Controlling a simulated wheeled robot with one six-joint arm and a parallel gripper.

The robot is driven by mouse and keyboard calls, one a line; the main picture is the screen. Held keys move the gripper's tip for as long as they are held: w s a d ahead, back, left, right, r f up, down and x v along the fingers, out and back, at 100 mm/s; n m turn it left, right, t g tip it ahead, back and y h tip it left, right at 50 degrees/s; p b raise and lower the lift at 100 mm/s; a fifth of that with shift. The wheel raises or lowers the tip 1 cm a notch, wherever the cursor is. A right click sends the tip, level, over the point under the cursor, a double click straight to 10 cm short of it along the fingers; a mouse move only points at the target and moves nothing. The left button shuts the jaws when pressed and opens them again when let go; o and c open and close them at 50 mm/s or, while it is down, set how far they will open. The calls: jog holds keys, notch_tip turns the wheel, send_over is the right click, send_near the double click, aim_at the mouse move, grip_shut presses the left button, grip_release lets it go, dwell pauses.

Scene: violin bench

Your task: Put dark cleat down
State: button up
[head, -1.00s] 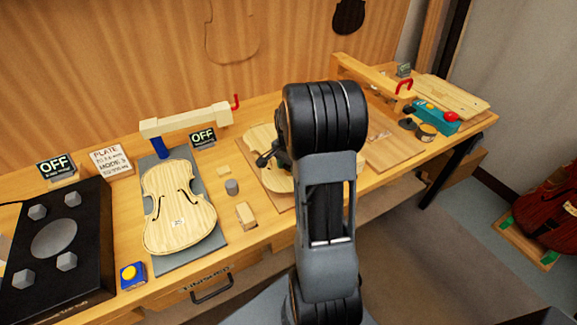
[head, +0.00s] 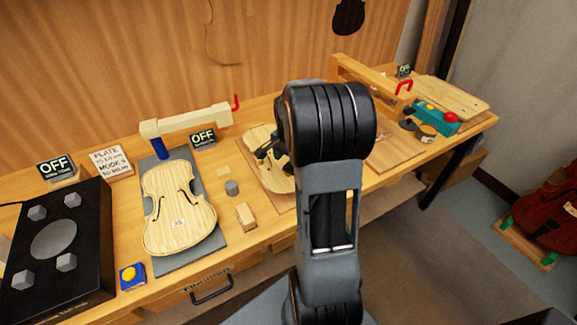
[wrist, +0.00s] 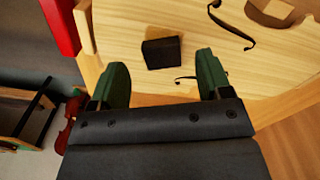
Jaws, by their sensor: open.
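The dark cleat (wrist: 162,52) is a small dark block in the wrist view. It lies on a pale violin plate (wrist: 130,20), close to an f-hole. My gripper (wrist: 162,75) is open, its two green fingers spread apart, with the cleat just beyond the fingertips and between their lines. I cannot tell whether the fingers touch the plate. In the head view my arm hides the cleat and part of this plate (head: 260,140); only a dark part of my gripper shows over it.
Another violin plate (head: 178,208) lies on a grey mat at the left. A small wood block (head: 246,215) and a grey cylinder (head: 232,187) stand between the plates. A black unit with knobs (head: 53,240) is at far left. A teal box (head: 436,118) stands at right.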

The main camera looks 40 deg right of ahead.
aim_at(288, 169)
notch_tip(288, 169, up, 8)
jog(key=s+a+n+t, duration=0.2)
jog(key=s+a+n, duration=0.4)
jog(key=a, duration=0.3)
jog(key=s+a+n+t, duration=0.1)
jog(key=s+a+n, duration=0.5)
jog(key=a+n, duration=0.3)
jog(key=shift+a+r+t, duration=0.4)
jog(key=shift+a+r, duration=0.05)
jog(key=shift+a, duration=0.35)
